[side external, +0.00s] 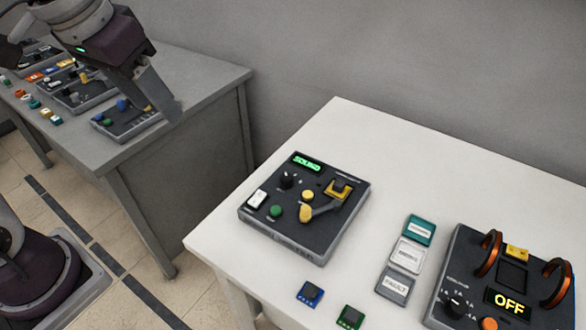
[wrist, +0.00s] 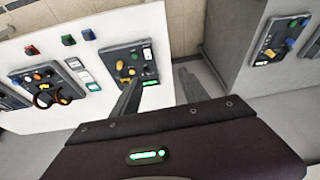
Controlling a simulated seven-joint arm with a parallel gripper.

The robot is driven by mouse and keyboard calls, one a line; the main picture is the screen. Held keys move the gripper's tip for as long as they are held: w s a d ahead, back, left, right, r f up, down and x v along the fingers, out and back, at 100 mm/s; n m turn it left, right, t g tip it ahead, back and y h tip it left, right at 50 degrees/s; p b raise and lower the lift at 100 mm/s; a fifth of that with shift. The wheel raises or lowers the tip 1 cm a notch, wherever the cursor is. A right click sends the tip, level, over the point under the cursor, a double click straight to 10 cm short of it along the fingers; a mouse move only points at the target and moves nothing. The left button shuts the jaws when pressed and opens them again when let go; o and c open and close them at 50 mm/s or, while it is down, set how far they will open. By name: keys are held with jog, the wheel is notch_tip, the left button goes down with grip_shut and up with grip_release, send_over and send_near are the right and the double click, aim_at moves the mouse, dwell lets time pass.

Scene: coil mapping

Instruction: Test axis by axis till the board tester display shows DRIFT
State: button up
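The board tester (side external: 290,240) is a dark box on the white table; its green display (side external: 308,163) appears to read SOUND. It has a black knob (side external: 287,180), a yellow button (side external: 308,195), a green button (side external: 276,211), a white rocker switch (side external: 257,199) and a yellow-tipped lever (side external: 306,213). A yellow board (side external: 341,187) sits at its upper right. The tester also shows in the wrist view (wrist: 115,53), partly behind a finger. My gripper (wrist: 158,92) is open and empty, its fingers apart. In the side view my gripper (side external: 160,105) is high at upper left, away from the tester.
A coil unit (side external: 467,262) with copper coils and an OFF display (side external: 509,303) stands at right. Teal, white and grey label plates (side external: 395,285) lie between. Blue (side external: 310,293) and green (side external: 350,317) blocks lie in front. A grey table (side external: 205,80) with more devices is behind left.

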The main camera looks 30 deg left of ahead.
jog(key=w+d+f+g, duration=0.25)
jog(key=w+f, duration=0.25)
jog(key=w, duration=0.7)
jog(key=n+g, duration=0.1)
jog(key=n, duration=0.1)
send_near(287, 177)
jog(key=shift+a, duration=0.3)
jog(key=shift+g, duration=0.25)
notch_tip(287, 177, down, 9)
jog(key=shift+w+d+r, duration=0.1)
jog(key=shift+w+r, duration=0.05)
jog(key=shift+r, duration=0.05)
grip_shut()
